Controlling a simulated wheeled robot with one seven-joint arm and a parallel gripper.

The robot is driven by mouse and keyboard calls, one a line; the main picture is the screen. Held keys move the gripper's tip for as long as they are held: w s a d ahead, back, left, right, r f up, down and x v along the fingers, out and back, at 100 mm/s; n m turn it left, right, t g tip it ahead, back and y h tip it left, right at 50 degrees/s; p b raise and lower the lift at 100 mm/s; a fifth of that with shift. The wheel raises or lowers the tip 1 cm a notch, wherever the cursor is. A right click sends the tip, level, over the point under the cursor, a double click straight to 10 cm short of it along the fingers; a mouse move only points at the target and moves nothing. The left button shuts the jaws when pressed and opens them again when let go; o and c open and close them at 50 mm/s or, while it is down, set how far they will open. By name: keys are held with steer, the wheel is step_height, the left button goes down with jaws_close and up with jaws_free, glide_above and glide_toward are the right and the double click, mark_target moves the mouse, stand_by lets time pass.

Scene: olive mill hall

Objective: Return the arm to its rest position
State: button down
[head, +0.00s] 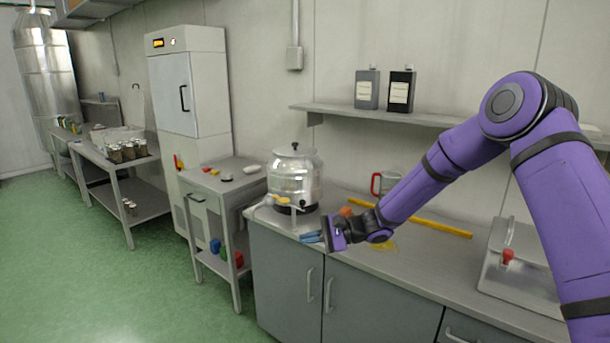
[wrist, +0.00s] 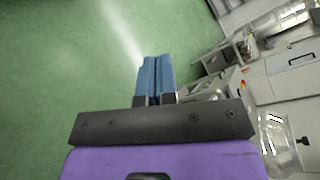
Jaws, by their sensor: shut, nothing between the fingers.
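My purple arm reaches in from the right in the head view, bent at the elbow, with its forearm slanting down to the left over the counter. My gripper (head: 311,238) is at the front edge of the counter (head: 420,275), just below and right of a steel pot with a tap. Its blue fingers point left. In the wrist view the two blue fingers (wrist: 155,75) lie together, shut with nothing between them, against the green floor.
The steel pot (head: 294,180) stands close to my gripper. A yellow bar (head: 430,226) and a red-framed jar (head: 378,183) lie behind my forearm. A shelf (head: 430,118) with two canisters hangs above. A small cart (head: 225,185) stands left; open floor (head: 130,290) lies in front.

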steer(key=s+d+r+n+h, duration=0.3)
steer(key=s+d+r+h, duration=0.2)
steer(key=s+d+r, duration=0.3)
steer(key=s+d+r+n+h, duration=0.3)
steer(key=s+d+r+h, duration=0.15)
steer(key=s+r, duration=0.5)
steer(key=s+d+r+t+h, duration=0.2)
steer(key=s+d+h, duration=0.1)
steer(key=s+d, duration=0.5)
steer(key=s+d+r+n+t+h, duration=0.1)
steer(key=s+d+r+t+h, duration=0.2)
steer(key=s+d, duration=0.6)
steer(key=s, duration=0.3)
steer(key=shift+s+r, duration=0.25)
steer(key=shift+r, duration=0.1)
